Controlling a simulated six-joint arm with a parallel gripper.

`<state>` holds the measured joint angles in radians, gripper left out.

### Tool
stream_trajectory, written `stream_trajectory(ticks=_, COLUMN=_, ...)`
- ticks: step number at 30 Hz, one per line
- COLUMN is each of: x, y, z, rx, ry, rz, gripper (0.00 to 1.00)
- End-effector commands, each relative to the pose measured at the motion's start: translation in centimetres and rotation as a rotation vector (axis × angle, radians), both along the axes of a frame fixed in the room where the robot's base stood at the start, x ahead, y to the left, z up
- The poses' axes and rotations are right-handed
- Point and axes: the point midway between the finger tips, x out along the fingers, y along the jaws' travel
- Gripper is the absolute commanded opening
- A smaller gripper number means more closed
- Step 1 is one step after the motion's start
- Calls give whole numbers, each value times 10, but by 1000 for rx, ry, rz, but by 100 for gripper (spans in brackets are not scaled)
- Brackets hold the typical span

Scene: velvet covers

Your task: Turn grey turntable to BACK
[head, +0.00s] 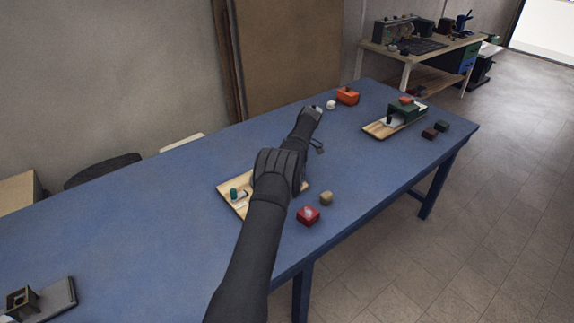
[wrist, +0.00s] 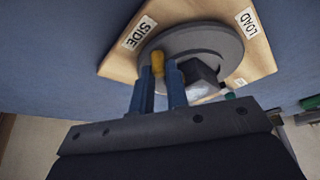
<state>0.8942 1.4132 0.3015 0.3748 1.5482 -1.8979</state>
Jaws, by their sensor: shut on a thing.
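The grey turntable (wrist: 205,38) is a round disc on a light wooden board (wrist: 115,65) in the wrist view. A dark block (wrist: 200,73) is on the disc just right of the fingers. A SIDE label (wrist: 139,32) lies at the board's upper left and a LOAD label (wrist: 248,22) at its upper right. No BACK label can be read. In the head view my arm hides the disc and the fingertips.
A wooden board with a teal knob (head: 234,193) shows beside my arm.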

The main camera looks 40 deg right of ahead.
Motion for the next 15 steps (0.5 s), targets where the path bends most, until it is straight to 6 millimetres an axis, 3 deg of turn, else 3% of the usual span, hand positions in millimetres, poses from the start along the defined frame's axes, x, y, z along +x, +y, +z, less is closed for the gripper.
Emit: stream_trajectory(ticks=15, x=6, y=0, z=0, rx=0, ry=0, rz=86, gripper=0)
